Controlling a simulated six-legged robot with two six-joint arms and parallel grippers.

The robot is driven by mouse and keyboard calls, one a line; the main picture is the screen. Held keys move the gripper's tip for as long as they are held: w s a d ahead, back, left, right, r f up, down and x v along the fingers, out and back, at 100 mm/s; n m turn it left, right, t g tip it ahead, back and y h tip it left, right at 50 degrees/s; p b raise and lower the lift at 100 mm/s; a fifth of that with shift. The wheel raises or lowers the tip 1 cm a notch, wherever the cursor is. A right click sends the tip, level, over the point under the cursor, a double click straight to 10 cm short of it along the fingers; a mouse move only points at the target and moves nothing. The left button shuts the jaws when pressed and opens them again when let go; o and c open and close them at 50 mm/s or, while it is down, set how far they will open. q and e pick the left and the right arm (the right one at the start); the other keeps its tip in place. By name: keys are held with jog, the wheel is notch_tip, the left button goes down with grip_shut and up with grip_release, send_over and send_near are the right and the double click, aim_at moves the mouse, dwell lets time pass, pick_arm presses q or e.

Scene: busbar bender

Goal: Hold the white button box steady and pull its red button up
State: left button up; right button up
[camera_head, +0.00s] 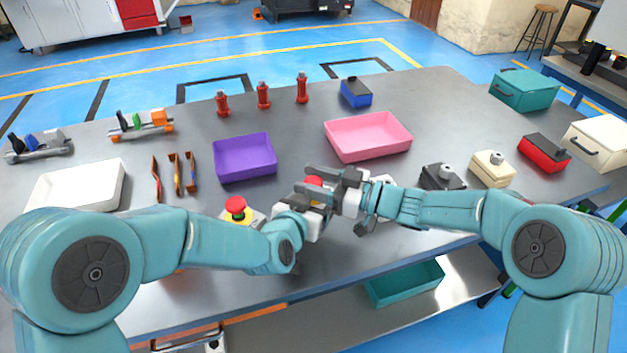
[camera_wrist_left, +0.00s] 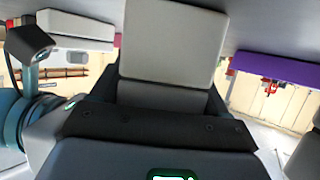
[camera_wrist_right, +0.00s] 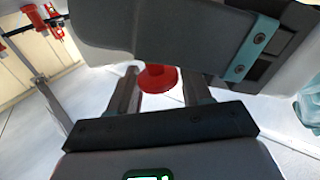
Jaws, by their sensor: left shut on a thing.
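The red button (camera_head: 313,182) shows in the head view between my two grippers. It also shows in the right wrist view (camera_wrist_right: 158,80), between the fingers of my right gripper (camera_wrist_right: 160,92). That gripper (camera_head: 322,186) is open, with a finger on either side of the button and narrow gaps visible. My left gripper is low beside it and shut on the white button box (camera_wrist_left: 172,40), whose pale face fills the upper middle of the left wrist view. In the head view the box is mostly hidden behind the grippers.
Another red button on a yellow-topped box (camera_head: 236,208) stands left of the grippers. A purple tray (camera_head: 245,175) and pink tray (camera_head: 368,155) lie behind. A black box (camera_head: 440,178), cream box (camera_head: 491,170) and red box (camera_head: 543,153) stand to the right.

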jog(key=shift+d, duration=0.1)
jog(key=v, duration=1.2)
pick_arm(q)
jog(key=o, duration=1.1)
jog(key=shift+o, duration=0.5)
jog(key=shift+r, duration=0.1)
